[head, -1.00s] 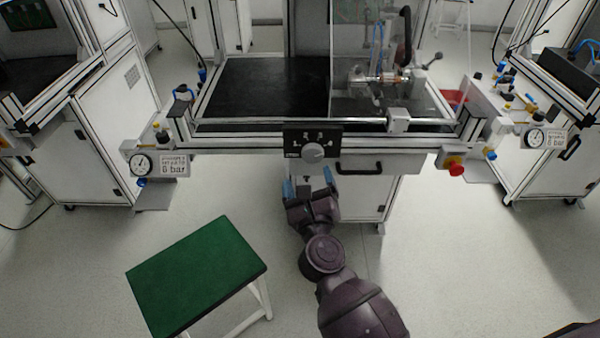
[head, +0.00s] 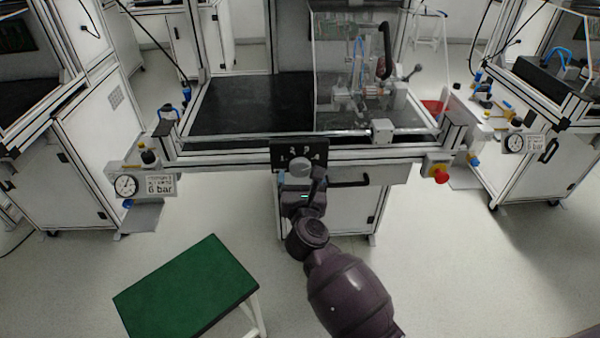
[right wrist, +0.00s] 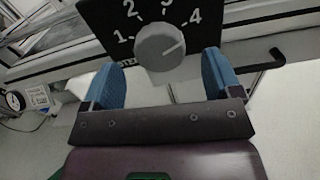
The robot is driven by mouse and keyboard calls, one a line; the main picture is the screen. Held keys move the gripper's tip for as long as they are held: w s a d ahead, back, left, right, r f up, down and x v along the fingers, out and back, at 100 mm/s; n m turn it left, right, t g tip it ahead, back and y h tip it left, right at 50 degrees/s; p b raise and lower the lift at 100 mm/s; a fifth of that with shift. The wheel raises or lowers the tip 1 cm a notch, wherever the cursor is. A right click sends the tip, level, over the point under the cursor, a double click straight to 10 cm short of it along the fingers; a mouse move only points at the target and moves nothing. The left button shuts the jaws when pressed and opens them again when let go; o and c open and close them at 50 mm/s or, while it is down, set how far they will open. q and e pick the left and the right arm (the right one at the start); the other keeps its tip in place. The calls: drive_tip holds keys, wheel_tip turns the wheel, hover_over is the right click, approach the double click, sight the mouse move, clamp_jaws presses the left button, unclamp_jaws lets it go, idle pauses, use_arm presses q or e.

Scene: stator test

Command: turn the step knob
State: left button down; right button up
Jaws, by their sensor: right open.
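The step knob (head: 300,167) is a round grey dial on a black panel (head: 277,150) at the bench's front edge. In the right wrist view the knob (right wrist: 160,46) shows close up, with white numbers 1 to 4 around it. Its pale line seems to point up and right, towards the 4. My right gripper (head: 299,180) is open just below and in front of the knob. In the right wrist view its blue fingertips (right wrist: 163,78) stand apart, below left and below right of the knob, with nothing between them. Contact with the panel cannot be told. My left gripper is out of view.
A black drawer handle (head: 350,181) juts out right of the panel, also seen in the right wrist view (right wrist: 262,62). A red emergency button (head: 441,175) is farther right. A pressure gauge (head: 126,185) is at left. A green-topped stool (head: 185,287) stands at lower left.

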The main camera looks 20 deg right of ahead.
sight(300, 167)
drive_tip(key=shift+x, duration=1.3)
drive_tip(key=c, duration=0.9)
